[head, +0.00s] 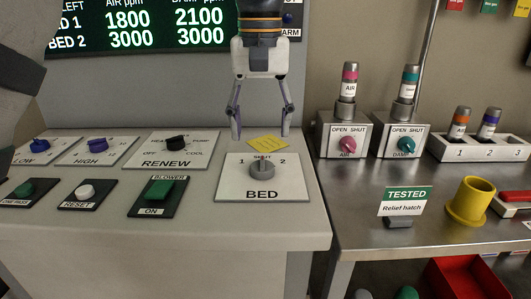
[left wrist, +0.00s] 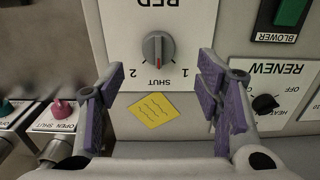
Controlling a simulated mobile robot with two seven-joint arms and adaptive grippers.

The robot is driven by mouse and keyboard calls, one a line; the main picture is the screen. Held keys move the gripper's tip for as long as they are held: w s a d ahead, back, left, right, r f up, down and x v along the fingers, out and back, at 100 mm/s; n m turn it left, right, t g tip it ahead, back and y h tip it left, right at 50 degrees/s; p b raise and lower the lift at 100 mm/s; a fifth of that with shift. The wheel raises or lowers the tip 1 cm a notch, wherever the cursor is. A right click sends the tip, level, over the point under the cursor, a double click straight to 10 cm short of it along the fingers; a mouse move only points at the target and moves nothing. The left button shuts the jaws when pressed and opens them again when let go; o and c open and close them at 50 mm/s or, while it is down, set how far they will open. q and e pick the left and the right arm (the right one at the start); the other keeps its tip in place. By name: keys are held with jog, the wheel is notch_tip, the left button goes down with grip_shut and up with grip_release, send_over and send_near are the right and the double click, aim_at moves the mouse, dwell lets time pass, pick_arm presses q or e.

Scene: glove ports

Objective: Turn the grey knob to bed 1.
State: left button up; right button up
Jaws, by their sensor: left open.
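The grey knob (head: 262,167) stands on the white BED plate (head: 291,186), which is marked 1, SHUT and 2. In the left wrist view the plate is upside down, and the red mark on the grey knob (left wrist: 158,47) points at SHUT. My left gripper (head: 261,136) points down just behind the plate in the head view, its fingers wide apart and empty. In the left wrist view the purple-padded fingers of my left gripper (left wrist: 156,80) stand either side of the knob's line, not touching it. My right gripper is not in view.
A yellow note (head: 268,143) lies behind the plate. A green BLOWER switch (head: 159,190) and the RENEW plate (head: 172,150) with a black knob are to the left. Two valve boxes with a pink knob (head: 347,147) and a teal knob (head: 406,145) stand right. A readout screen (head: 140,27) hangs behind.

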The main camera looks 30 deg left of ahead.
aim_at(262, 162)
pick_arm(q)
jog(key=f, duration=0.7)
jog(key=shift+w+f, duration=0.2)
jog(key=shift+f, duration=0.05)
jog(key=shift+c, duration=0.4)
jog(key=c, duration=1.1)
